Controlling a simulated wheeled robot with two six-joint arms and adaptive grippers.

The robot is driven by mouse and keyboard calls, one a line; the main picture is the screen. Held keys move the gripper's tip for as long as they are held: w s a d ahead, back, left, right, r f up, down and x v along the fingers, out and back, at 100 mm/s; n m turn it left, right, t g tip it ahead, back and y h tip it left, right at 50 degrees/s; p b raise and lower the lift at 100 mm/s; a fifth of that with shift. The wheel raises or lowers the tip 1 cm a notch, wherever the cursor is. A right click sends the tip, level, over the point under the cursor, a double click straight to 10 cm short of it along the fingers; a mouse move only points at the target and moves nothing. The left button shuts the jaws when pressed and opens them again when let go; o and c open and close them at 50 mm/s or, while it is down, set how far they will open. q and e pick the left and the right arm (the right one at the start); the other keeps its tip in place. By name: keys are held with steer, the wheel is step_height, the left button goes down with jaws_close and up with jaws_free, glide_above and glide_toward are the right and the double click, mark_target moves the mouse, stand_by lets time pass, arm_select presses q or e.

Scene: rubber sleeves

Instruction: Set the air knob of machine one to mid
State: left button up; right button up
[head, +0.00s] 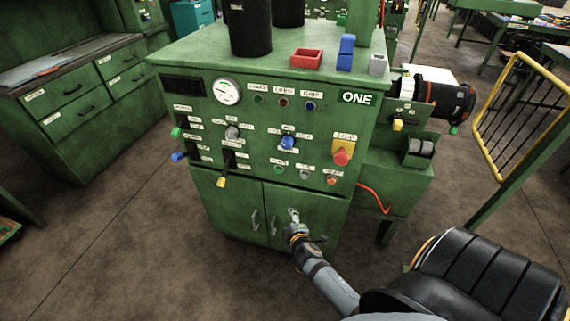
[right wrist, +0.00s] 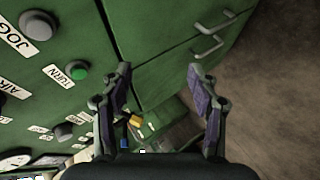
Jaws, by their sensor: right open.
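Machine one (head: 331,115) is a green cabinet with "ONE" on its front. A blue knob (head: 287,143) sits mid-panel with small labels around it. It appears to be the air knob, since an "AIR" label (right wrist: 12,87) shows beside the green button in the right wrist view. Which way the knob points is too small to tell. My right gripper (head: 293,214) is open and empty in front of the cabinet doors, below the knob and apart from it. Its two fingers also show spread in the right wrist view (right wrist: 160,72). My left gripper is not in view.
A green button (head: 278,170), a grey button (head: 304,174) and an orange button (head: 331,180) lie below the knob. A red stop button (head: 342,156) is to its right and a grey knob (head: 232,132) to its left. Door handles (head: 273,223) are near my gripper.

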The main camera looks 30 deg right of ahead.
steer(key=w+r+n+t+h+b, duration=0.2)
steer(key=w+r+t+b, duration=0.15)
steer(key=r, duration=1.15)
steer(key=t+h, duration=0.2)
glide_toward(287, 146)
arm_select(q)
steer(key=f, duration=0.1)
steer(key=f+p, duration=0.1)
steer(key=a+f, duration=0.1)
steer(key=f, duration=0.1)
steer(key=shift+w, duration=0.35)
arm_select(e)
steer(key=x, duration=0.9)
steer(key=shift+w, duration=0.2)
